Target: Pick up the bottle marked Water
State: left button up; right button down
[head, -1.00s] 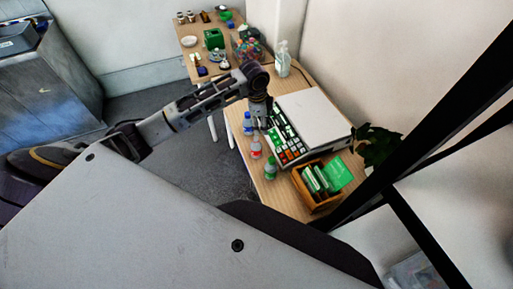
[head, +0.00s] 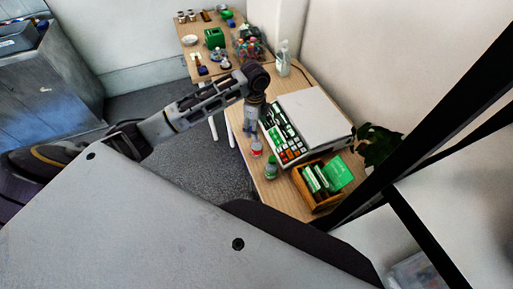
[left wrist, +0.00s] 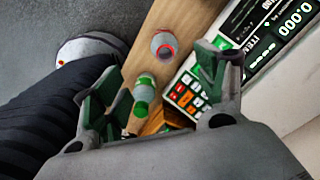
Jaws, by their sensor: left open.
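Two small bottles stand on the wooden table: a red-labelled one (head: 256,149) and a green one (head: 270,169). They also show in the left wrist view, the red-ringed bottle (left wrist: 163,45) and the green bottle (left wrist: 143,92). No writing on them is readable, so I cannot tell from a label which is Water. My left gripper (head: 249,127) is just behind the red bottle, over the place of a blue-capped bottle, now mostly hidden. In the left wrist view my left gripper (left wrist: 160,76) is open, fingers apart. My right gripper is not in view.
A scale with keys (head: 311,118) stands close to the right of the bottles. A wooden box of green packs (head: 320,198) sits at the near end. A pump bottle (head: 283,58) and another table (head: 190,38) with small items are farther back.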

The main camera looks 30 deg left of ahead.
aim_at(256, 144)
pick_arm(q)
jog(key=shift+f, duration=4.05)
jog(key=shift+w+d+f+p, duration=0.1)
jog(key=shift+w+f+p, duration=0.15)
jog(key=shift+f, duration=0.55)
jog(key=shift+w+f, duration=0.15)
jog(key=shift+f, duration=1.6)
jog(key=shift+c, duration=0.5)
jog(key=c, duration=0.8)
